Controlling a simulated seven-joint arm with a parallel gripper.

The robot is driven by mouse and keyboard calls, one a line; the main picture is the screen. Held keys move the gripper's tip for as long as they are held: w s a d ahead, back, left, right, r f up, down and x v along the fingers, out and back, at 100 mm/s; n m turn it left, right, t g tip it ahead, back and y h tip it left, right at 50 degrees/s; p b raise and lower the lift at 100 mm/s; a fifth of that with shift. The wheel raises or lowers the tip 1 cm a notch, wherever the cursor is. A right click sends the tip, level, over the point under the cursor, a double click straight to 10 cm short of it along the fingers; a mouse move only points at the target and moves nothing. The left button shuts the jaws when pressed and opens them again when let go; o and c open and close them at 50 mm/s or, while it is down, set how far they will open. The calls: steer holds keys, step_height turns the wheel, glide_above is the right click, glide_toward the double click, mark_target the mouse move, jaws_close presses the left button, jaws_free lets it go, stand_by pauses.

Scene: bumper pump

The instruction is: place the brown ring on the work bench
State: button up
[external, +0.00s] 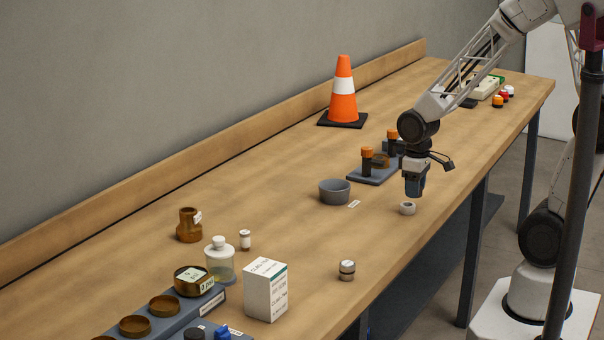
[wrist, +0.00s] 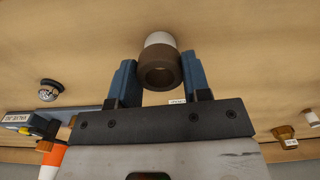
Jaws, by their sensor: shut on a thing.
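My gripper (external: 414,190) points down over the front part of the work bench (external: 300,245), to the right of the grey dish. In the wrist view my gripper (wrist: 160,82) has its blue fingers on either side of the brown ring (wrist: 160,72) and is shut on it. The ring's dark opening faces the wrist camera. A white round piece (wrist: 160,40) shows just beyond the ring; I cannot tell whether they touch. In the external view a pale ring-shaped piece (external: 407,209) shows just below the fingertips, and the fingers hide the brown ring there.
A grey dish (external: 335,192) and a small label (external: 353,204) lie to the left. Behind is a grey base (external: 370,177) with orange-capped posts. A traffic cone (external: 343,90) stands further back. Bare bench lies between.

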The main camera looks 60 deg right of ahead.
steer(key=shift+s+d+f+m, duration=0.1)
steer(key=shift+s+d+m, duration=0.3)
steer(key=shift+s, duration=0.35)
glide_above(371, 199)
steer(key=shift+f, duration=0.75)
stand_by(0.3)
steer(key=shift+s+f, duration=0.1)
steer(key=shift+f, duration=1.65)
steer(key=shift+f, duration=0.1)
steer(key=o, duration=0.9)
